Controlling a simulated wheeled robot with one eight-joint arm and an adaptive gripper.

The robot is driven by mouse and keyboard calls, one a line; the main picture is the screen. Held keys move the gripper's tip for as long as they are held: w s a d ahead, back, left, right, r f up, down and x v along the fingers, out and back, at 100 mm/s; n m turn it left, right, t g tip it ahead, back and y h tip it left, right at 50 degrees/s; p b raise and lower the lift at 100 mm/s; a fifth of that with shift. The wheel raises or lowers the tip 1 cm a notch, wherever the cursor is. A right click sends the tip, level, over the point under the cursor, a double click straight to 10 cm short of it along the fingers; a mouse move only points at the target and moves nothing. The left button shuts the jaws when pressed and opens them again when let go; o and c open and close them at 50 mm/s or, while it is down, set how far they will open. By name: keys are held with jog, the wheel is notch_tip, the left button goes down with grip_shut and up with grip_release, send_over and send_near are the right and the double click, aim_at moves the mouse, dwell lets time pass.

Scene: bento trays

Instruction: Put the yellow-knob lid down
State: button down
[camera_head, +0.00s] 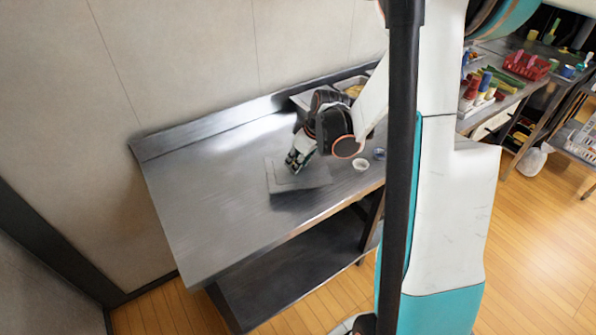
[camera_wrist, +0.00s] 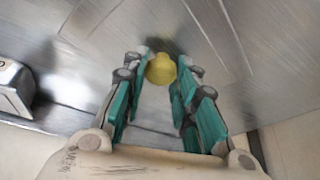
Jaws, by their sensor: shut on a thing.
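The lid (camera_head: 283,184) is a flat grey metal plate over the steel counter, in front of my gripper in the head view. A dark patch lies along its front edge; I cannot tell whether it touches the counter or hangs just above it. Its yellow knob (camera_wrist: 161,69) shows in the wrist view, between the fingertips. My gripper (camera_head: 297,161) points down at the lid and is shut on the knob. In the wrist view, both teal-padded fingers of my gripper (camera_wrist: 160,75) flank the knob. The knob is hidden in the head view.
The steel counter (camera_head: 205,190) is bare to the left of the lid. Two small bowls, one white (camera_head: 360,165) and one bluish (camera_head: 379,154), stand to the right. Metal pans (camera_head: 352,82) stand at the back. A metal container (camera_wrist: 14,85) shows at the wrist view's left.

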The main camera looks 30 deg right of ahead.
jog(key=shift+f+b, duration=0.6)
jog(key=shift+f, duration=1.25)
jog(key=shift+f, duration=0.1)
jog(key=c, duration=1.3)
grip_release()
jog(key=shift+r, duration=0.2)
jog(key=p+v, duration=0.4)
jog(key=v, duration=0.7)
jog(key=shift+s+r, duration=0.25)
jog(key=shift+r, duration=0.1)
